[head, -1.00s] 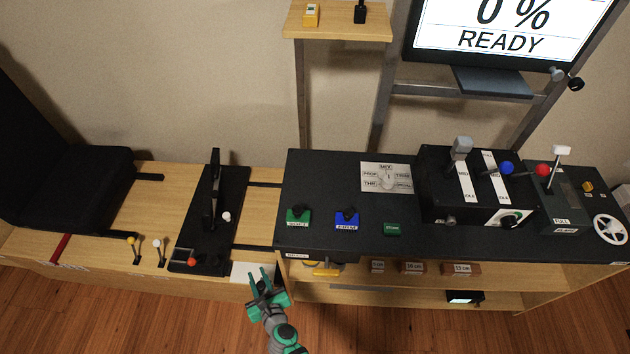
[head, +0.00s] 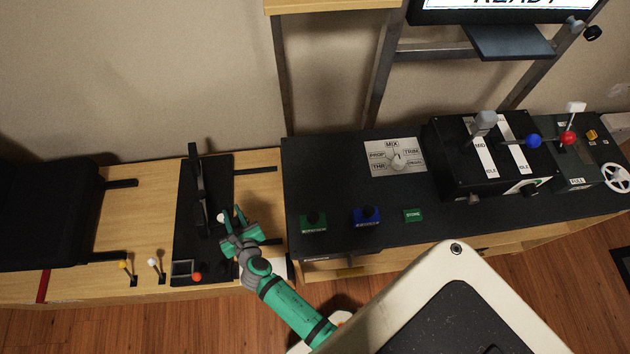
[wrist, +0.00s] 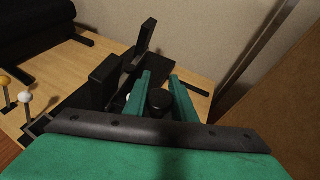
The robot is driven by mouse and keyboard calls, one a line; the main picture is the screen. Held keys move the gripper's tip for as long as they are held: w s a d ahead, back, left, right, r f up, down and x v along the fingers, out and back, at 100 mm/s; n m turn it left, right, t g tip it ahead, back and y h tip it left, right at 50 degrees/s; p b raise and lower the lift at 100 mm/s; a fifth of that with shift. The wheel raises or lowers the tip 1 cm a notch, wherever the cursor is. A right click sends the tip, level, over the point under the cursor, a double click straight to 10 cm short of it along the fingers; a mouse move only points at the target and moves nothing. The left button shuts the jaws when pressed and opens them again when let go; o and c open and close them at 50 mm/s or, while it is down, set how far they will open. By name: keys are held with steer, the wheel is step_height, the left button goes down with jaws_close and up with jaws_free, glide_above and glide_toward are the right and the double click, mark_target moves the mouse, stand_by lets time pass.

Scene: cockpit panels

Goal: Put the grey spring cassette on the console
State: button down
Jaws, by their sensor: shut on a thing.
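My gripper (head: 240,226) is over the right side of the black lever base, left of the console (head: 340,235). In the wrist view its green fingers (wrist: 160,95) are shut with a round black knob (wrist: 159,101) between them. The knob is like those on the green and blue cassettes, and I take it for the top of the grey spring cassette. The grey body is hidden below the fingers. The green cassette (head: 313,225) and the blue cassette (head: 367,217) stand on the console's front left.
The lever base (head: 190,235) carries a tall black lever (head: 196,190), a white ball and a red ball (head: 197,276). A small green block (head: 413,215) and a selector dial (head: 397,160) are on the console. Its top is clear left of the dial.

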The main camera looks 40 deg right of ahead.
steer(key=w+d+r+m+g+h, duration=0.1)
steer(key=w+d+r+m+h, duration=0.2)
steer(key=r, duration=0.6)
steer(key=w+d+r+m+g+h, duration=0.1)
steer(key=d+r+m+g+h, duration=0.15)
steer(key=d+r, duration=0.45)
steer(key=s+d+r+m+g+h, duration=0.3)
steer(key=s+d+r+m, duration=0.15)
steer(key=r, duration=0.45)
steer(key=s+d+r+m+g+h, duration=0.3)
steer(key=s+r, duration=0.3)
steer(key=r, duration=0.3)
steer(key=shift+m+g+y, duration=0.3)
steer(key=shift+g+y, duration=0.05)
steer(key=d+f, duration=0.3)
steer(key=d, duration=0.1)
steer(key=w+d+f, duration=0.1)
steer(key=d+f, duration=0.2)
steer(key=d, duration=0.2)
steer(key=d+f, duration=0.3)
steer(key=d, duration=0.1)
steer(key=shift+w+d+f, duration=0.2)
steer(key=shift+w+f, duration=0.05)
steer(key=shift+f, duration=0.1)
steer(key=shift+w+d+f, duration=0.1)
steer(key=shift+f, duration=1.6)
